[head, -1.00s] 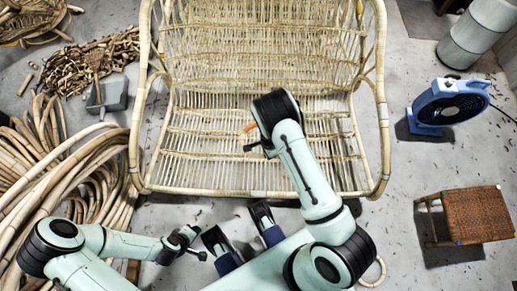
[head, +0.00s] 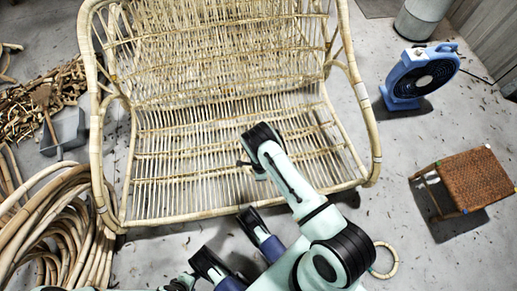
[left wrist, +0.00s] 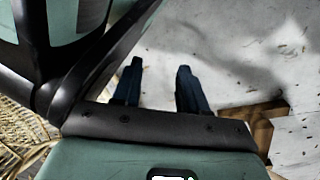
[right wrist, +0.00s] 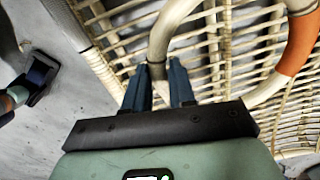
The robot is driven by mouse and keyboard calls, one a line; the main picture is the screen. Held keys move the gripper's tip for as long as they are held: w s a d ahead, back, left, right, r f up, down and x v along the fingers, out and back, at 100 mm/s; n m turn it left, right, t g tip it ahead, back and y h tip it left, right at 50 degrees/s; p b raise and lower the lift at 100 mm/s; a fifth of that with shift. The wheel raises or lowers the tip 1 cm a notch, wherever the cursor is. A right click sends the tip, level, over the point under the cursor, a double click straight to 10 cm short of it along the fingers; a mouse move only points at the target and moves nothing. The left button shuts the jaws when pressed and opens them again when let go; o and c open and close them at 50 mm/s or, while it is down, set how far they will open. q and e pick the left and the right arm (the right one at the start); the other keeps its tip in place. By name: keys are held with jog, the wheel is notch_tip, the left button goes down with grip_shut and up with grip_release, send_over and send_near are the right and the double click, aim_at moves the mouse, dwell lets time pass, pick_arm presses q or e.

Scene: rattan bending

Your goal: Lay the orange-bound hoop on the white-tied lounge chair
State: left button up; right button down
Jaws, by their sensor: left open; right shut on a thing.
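The large rattan lounge chair (head: 240,207) faces me in the head view, its slatted seat empty. A pale wrap (head: 362,92) shows on its right arm, too small to be sure of. My right gripper (head: 246,165) is over the front of the seat in the head view. In the right wrist view my right gripper (right wrist: 160,82) is shut on the cane of the orange-bound hoop (right wrist: 300,45), with slats behind it. The hoop is hidden by my arm in the head view. My left gripper (left wrist: 160,72) is open and empty above the concrete floor in the left wrist view.
A plain-looking cane ring (head: 391,262) lies on the floor at lower right. A woven stool (head: 468,180) and a blue fan (head: 420,78) stand at right. Coiled rattan (head: 60,230) and a grey dustpan (head: 65,132) lie at left.

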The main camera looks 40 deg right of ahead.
notch_tip(320, 180, down, 7)
jog(key=shift+r+b, duration=0.1)
jog(key=shift+b, duration=0.95)
pick_arm(q)
jog(key=shift+g, duration=0.9)
jog(key=s, duration=0.1)
jog(key=s+f, duration=0.1)
jog(key=s, duration=0.1)
jog(key=s+f, duration=0.1)
jog(key=s, duration=0.1)
jog(key=shift+a+f, duration=0.25)
jog(key=shift+a, duration=0.05)
pick_arm(e)
jog(key=c, duration=0.9)
grip_release()
jog(key=shift+c, duration=0.2)
